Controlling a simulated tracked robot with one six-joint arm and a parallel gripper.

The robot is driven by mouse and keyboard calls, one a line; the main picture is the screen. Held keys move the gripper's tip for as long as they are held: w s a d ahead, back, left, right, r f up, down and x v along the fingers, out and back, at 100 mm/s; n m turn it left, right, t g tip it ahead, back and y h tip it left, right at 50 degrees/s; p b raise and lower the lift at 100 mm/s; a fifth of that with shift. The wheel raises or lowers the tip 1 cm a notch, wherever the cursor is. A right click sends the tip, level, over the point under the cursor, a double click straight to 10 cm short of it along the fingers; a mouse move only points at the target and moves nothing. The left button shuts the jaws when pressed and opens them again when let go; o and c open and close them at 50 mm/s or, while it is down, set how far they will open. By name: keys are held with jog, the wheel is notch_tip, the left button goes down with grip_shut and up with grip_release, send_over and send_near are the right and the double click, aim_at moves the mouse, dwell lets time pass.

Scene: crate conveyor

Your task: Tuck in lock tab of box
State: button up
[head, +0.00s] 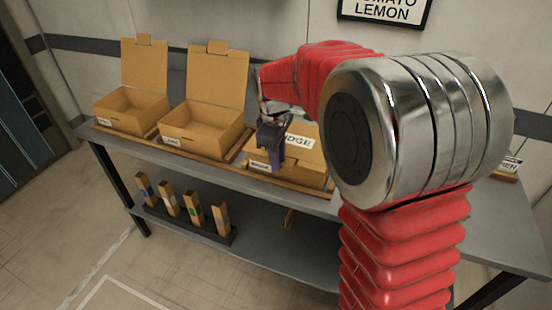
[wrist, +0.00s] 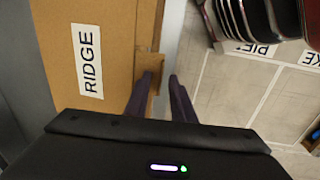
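The box marked RIDGE (head: 315,165) sits with its lid down at the right end of the row of boxes. In the wrist view its brown lid (wrist: 115,40) fills the upper left, and the small lock tab (wrist: 150,60) juts from the lid's front edge. My gripper (head: 276,168) points down at the front edge of this box. In the wrist view its two dark fingers (wrist: 160,77) stand apart at the tab. The left finger overlaps the tab and the right one is beyond the box edge. Whether either finger touches the tab, I cannot tell.
Two open boxes with raised lids, one at far left (head: 128,120) and one in the middle (head: 205,140), share the wooden board (head: 222,162) on the grey table. A lower shelf holds a dark rack (head: 190,228) of several wooden blocks. Open floor lies in front.

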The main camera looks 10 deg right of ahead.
jog(key=shift+c, duration=0.4)
grip_shut()
dwell(0.4)
